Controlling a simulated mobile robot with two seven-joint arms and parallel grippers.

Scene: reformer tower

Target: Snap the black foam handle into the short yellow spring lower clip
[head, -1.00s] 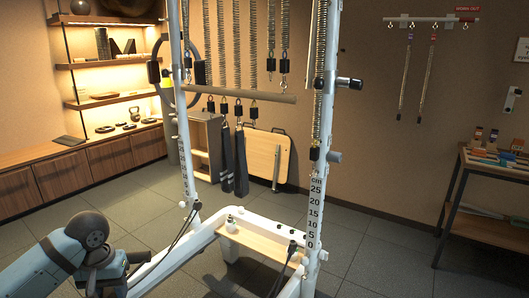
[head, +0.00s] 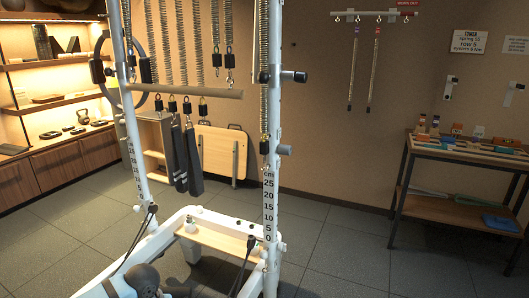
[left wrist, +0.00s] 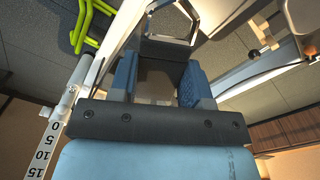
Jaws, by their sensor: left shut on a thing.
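My left gripper (left wrist: 162,72) shows in the left wrist view with its blue fingers closed on a dark piece. A metal ring (left wrist: 194,22) sticks out beyond the fingertips; I cannot tell whether this is the black foam handle, as the fingers hide most of it. A spring (head: 263,112) with a yellowish lower part hangs along the right white post, with a black lower clip (head: 264,147). My right gripper is not in view.
The white tower frame (head: 270,180) carries a wooden crossbar (head: 185,100), with several springs and dark straps (head: 193,160) near it. A small wooden shelf (head: 215,240) sits low between the posts. A rack table (head: 450,150) stands at right. The floor between is clear.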

